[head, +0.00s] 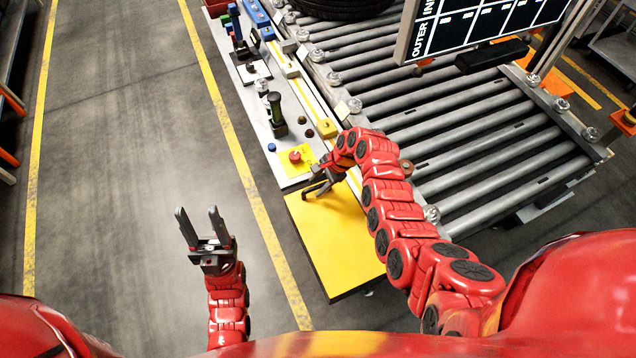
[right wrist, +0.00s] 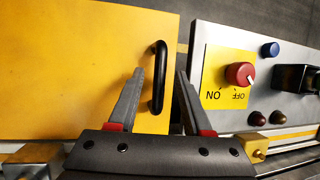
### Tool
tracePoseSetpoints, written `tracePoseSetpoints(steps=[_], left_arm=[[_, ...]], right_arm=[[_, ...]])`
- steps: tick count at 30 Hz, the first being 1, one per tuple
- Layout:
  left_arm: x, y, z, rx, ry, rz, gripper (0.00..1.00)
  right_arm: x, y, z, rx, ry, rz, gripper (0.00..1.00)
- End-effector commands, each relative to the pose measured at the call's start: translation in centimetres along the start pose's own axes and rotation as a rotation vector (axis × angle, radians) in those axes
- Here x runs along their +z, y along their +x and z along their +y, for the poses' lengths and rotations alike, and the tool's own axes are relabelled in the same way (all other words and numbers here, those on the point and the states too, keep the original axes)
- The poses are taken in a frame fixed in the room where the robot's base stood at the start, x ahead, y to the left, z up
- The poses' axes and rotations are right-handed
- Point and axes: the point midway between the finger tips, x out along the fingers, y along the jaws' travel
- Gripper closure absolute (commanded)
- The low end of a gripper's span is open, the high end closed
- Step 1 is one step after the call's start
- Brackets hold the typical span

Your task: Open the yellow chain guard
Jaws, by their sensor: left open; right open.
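The yellow chain guard (head: 340,245) is a flat yellow panel at the near end of the control panel in the head view. In the right wrist view the guard (right wrist: 75,70) fills the left side, with a black bar handle (right wrist: 159,77) near its right edge. My right gripper (head: 318,185) is at the guard's far edge in the head view. It is open, and in the right wrist view the handle shows between its two fingers (right wrist: 160,75); whether they touch it I cannot tell. My left gripper (head: 198,212) is open and empty over the floor, left of the guard.
A control panel (right wrist: 215,30) with a red knob (right wrist: 239,74) on a yellow ON/OFF plate sits beside the guard. The roller conveyor (head: 470,140) lies to the right, with a tyre (head: 340,8) at its far end. The floor (head: 130,150) at left is clear.

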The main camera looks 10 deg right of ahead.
Motion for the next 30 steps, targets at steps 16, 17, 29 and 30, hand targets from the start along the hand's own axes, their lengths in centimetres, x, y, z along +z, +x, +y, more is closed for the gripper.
tracePoseSetpoints(steps=[16,17,29,30], left_arm=[[0.01,-0.01,0.0,0.0,0.0,0.0,0.5],[0.0,-0.01,0.0,0.0,0.0,0.0,0.5],[0.0,0.0,0.0,0.0,0.0,0.0,0.5],[0.0,-0.01,0.0,0.0,0.0,0.0,0.5]], right_arm=[[0.03,0.01,0.04,0.001,0.0,-0.001,1.0],[0.03,0.01,0.04,0.001,0.0,-0.001,1.0],[0.04,-0.01,0.01,0.001,0.0,-0.001,1.0],[0.04,-0.01,0.01,0.001,0.0,-0.001,1.0]])
